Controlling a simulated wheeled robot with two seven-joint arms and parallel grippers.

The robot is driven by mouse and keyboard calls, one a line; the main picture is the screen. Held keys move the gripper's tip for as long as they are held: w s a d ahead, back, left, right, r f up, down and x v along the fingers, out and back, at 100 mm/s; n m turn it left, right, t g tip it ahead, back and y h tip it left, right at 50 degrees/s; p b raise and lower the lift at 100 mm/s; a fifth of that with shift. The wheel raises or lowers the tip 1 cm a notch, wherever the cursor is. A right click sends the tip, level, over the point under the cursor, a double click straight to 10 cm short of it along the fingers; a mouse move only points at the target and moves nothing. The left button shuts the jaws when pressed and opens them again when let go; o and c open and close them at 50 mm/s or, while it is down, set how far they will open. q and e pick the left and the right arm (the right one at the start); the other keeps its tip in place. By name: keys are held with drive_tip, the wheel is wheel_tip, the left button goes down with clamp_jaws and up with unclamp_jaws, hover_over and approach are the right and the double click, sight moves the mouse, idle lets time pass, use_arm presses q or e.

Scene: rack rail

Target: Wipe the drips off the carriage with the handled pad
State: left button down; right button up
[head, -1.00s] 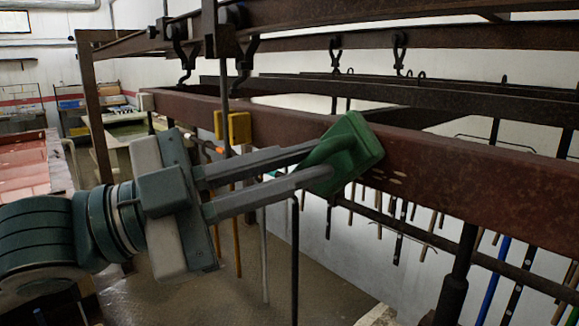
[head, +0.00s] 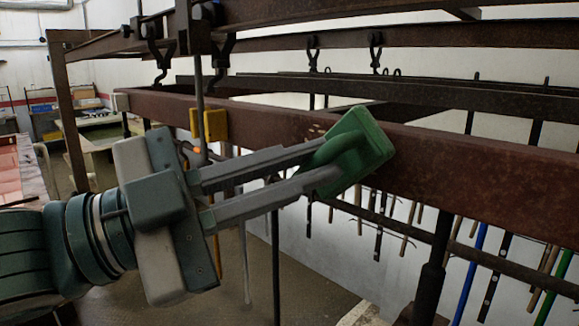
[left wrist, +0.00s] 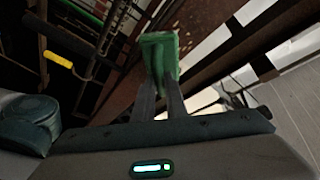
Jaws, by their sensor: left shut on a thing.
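My left gripper (head: 311,167) is shut on the handle of the green pad (head: 371,140). The pad is tilted, and its face lies against or very close to the front of the long red-brown beam of the carriage (head: 460,178); exact contact cannot be told. Small pale drip marks (head: 316,130) show on the beam just left of the pad's upper edge. The beam behind the pad is hidden. The left wrist view shows the green pad (left wrist: 158,50) beyond the fingers, with the beam (left wrist: 205,25) behind it. My right gripper is not in view.
A yellow block (head: 209,125) sits on the beam to the left, beside a vertical rod. Dark hooks (head: 375,52) hang from the upper rails. Several long-handled tools (head: 475,265) hang below and behind the beam. A dark post (head: 432,275) stands at the lower right.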

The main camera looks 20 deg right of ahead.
use_arm(q)
drive_tip(key=shift+s, duration=0.1)
drive_tip(key=shift+s+d+b, duration=0.2)
drive_tip(key=shift+s+d, duration=0.15)
drive_tip(key=shift+s, duration=0.5)
drive_tip(key=shift+s+d+b, duration=0.15)
drive_tip(key=shift+s+d, duration=0.15)
drive_tip(key=shift+s, duration=0.55)
drive_tip(key=shift+w, duration=0.1)
drive_tip(key=shift+w+a+p, duration=0.2)
drive_tip(key=shift+w+a, duration=0.1)
drive_tip(key=shift+w, duration=0.55)
drive_tip(key=shift+w+a+p, duration=0.2)
drive_tip(key=shift+w+a, duration=0.1)
drive_tip(key=shift+w, duration=0.55)
drive_tip(key=shift+w+a+p, duration=0.35)
drive_tip(key=shift+w, duration=0.55)
drive_tip(key=shift+w+a+p, duration=0.3)
drive_tip(key=shift+w+a, duration=0.05)
drive_tip(key=shift+w, duration=0.55)
